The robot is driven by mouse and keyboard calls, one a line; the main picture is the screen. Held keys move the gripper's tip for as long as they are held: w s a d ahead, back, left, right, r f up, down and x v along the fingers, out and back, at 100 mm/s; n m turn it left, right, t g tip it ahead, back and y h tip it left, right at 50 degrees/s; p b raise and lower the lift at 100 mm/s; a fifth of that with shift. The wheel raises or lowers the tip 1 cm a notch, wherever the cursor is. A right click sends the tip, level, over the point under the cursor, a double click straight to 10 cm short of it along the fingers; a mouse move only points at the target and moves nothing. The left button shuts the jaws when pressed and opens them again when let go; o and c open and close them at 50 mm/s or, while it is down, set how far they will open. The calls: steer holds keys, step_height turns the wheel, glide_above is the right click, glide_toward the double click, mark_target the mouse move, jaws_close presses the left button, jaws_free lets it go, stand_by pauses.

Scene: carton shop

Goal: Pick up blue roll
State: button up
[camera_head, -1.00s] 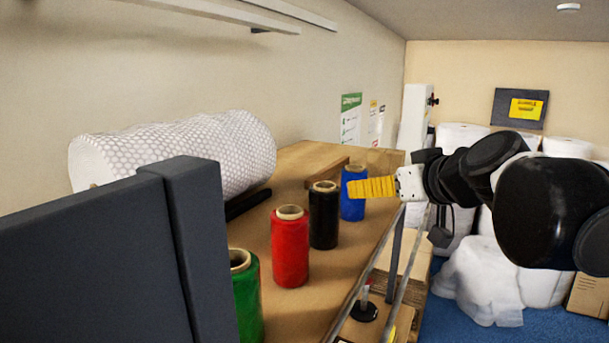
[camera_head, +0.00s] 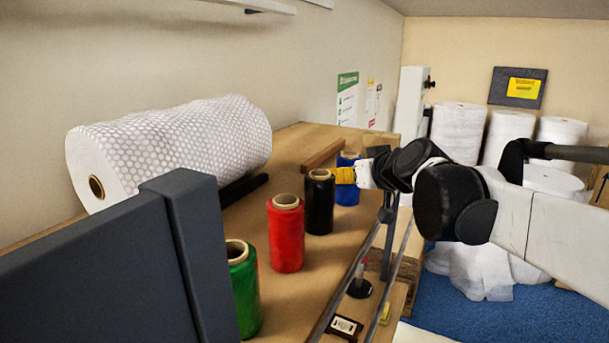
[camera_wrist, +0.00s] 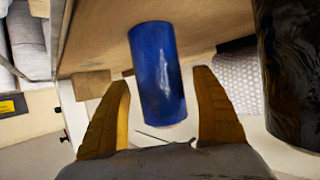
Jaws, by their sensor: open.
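The blue roll (camera_head: 347,188) stands upright on the brown bench, farthest along the row of rolls in the head view. My gripper (camera_head: 343,175) is in front of it and hides part of it. In the wrist view the blue roll (camera_wrist: 158,75) shows between the two yellow fingers of my gripper (camera_wrist: 162,110). The fingers are spread wide, one to each side of it in the picture. I cannot tell how deep the roll sits between them, and no contact shows.
A black roll (camera_head: 320,205) stands close by, also at the right in the wrist view (camera_wrist: 290,75). A red roll (camera_head: 286,235) and a green roll (camera_head: 243,290) are nearer. A wooden block (camera_head: 322,154) and a bubble-wrap roll (camera_head: 185,145) lie on the bench (camera_head: 262,212).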

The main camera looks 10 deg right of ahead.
steer(key=shift+s, duration=0.25)
steer(key=shift+c, duration=1.3)
steer(key=c, duration=1.2)
steer(key=shift+r, duration=0.1)
